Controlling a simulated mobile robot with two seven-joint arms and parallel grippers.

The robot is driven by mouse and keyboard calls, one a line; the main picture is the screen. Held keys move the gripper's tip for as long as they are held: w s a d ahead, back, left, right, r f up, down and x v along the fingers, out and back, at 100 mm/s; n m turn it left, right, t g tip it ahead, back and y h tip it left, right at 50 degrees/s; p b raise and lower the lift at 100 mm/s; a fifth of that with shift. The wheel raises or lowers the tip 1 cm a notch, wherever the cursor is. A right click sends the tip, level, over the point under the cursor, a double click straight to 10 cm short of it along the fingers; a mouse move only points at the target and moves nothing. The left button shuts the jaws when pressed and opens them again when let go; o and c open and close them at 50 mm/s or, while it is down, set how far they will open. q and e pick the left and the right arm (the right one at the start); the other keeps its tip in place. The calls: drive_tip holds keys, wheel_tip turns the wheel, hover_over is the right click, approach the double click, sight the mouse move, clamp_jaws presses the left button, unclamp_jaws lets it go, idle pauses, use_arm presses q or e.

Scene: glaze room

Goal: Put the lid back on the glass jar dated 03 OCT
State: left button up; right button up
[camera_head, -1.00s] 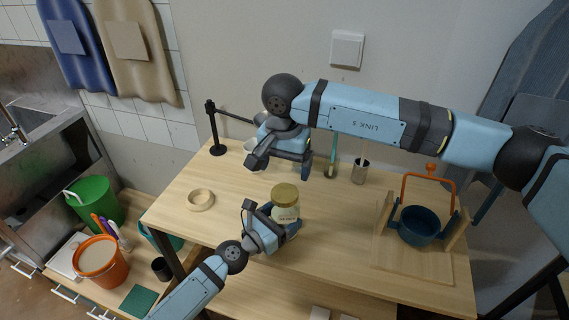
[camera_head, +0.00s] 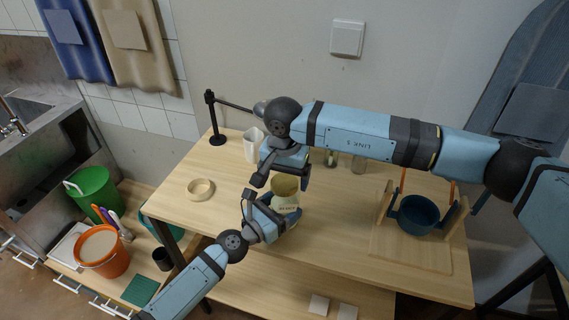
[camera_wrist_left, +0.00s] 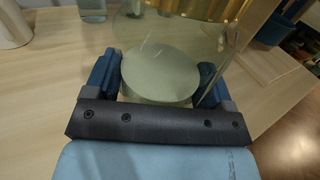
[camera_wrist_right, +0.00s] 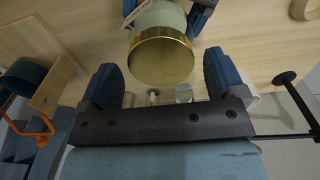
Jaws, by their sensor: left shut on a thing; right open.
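The glass jar (camera_head: 286,203) stands upright on the table with a pale label; its date is too small to read. My left gripper (camera_head: 276,208) is shut around the jar, and the left wrist view shows the clear glass (camera_wrist_left: 165,40) between its fingers. The gold lid (camera_head: 285,184) is at the top of the jar. In the right wrist view the lid (camera_wrist_right: 161,57) covers the jar's mouth; I cannot tell whether it is fully seated. My right gripper (camera_wrist_right: 162,78) is open just beyond the lid, with a finger on either side and the lid not gripped.
A wooden ring (camera_head: 200,189) lies to the left. A white pitcher (camera_head: 251,146) and black stand (camera_head: 215,125) are behind. A blue pot (camera_head: 418,214) stands in a wooden frame to the right.

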drive_tip(key=shift+f, duration=0.55)
drive_tip(key=c, duration=0.9)
drive_tip(key=shift+c, duration=0.3)
